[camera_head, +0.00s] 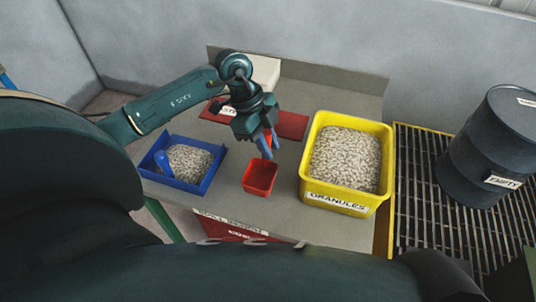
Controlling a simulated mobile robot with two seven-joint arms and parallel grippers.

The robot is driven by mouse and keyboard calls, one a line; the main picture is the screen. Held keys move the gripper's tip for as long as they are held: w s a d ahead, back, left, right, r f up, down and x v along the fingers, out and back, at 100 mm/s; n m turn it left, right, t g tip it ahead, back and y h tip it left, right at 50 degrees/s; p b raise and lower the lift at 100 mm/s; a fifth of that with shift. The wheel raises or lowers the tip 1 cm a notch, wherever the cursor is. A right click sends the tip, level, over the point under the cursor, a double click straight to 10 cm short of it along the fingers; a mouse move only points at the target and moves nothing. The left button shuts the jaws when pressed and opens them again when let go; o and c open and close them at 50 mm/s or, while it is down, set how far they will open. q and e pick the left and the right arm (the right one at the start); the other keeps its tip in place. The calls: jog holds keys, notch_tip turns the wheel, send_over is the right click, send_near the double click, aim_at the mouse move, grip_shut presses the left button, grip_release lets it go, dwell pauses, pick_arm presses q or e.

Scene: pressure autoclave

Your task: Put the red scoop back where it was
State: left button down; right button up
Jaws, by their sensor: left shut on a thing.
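My left gripper (267,146) is shut on the red scoop (260,178), whose square red bowl hangs below the fingers. The bowl looks empty. It is over the bench between the blue tray and the yellow bin, and I cannot tell whether it touches the bench. A red mat (292,125) lies behind it, partly hidden by my left gripper and arm. My right gripper is not in view.
A blue tray (211,174) with pale granules and a blue scoop (163,163) is on the left. A yellow bin (385,168) full of granules, labelled GRANULES, is on the right. A dark drum (488,150) labelled EMPTY stands on a grating (425,210).

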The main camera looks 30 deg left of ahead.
pick_arm(q)
jog(key=shift+f, duration=0.35)
notch_tip(320, 180, down, 4)
jog(key=shift+r, duration=0.25)
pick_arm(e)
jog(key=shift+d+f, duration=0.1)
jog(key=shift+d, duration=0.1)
pick_arm(q)
jog(key=c, duration=1.3)
grip_release()
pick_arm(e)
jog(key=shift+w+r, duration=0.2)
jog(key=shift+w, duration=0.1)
pick_arm(q)
jog(key=shift+r, duration=0.1)
jog(key=b+v, duration=0.1)
jog(key=v, duration=1.1)
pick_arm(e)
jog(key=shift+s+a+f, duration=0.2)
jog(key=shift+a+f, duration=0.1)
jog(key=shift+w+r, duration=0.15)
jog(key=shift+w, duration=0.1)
